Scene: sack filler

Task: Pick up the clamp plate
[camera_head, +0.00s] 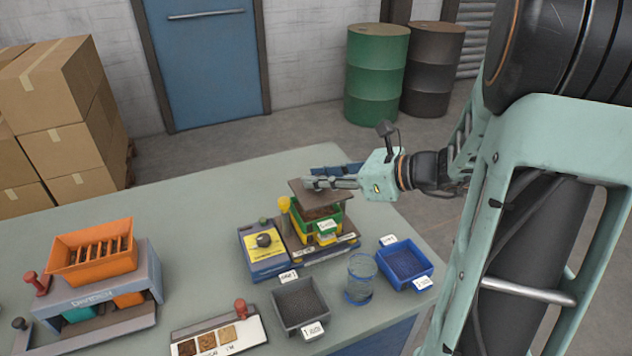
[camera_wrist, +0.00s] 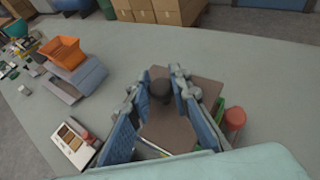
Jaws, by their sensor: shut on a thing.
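The clamp plate (camera_head: 324,199) is a flat brown square over the green and yellow unit (camera_head: 325,228) in the head view. My gripper (camera_head: 312,182) lies across its top, coming in from the right. In the wrist view, the plate (camera_wrist: 205,90) shows beneath the fingers, with a dark round knob (camera_wrist: 160,91) standing on it. My gripper (camera_wrist: 164,82) has one finger on each side of the knob and is shut on it. The plate looks slightly tilted. Whether it touches the unit below cannot be told.
A blue box with a dial (camera_head: 263,250) stands left of the unit. A grey tray (camera_head: 300,303), a clear beaker (camera_head: 360,278) and a blue tray (camera_head: 404,264) stand in front. An orange hopper (camera_head: 92,254) is far left.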

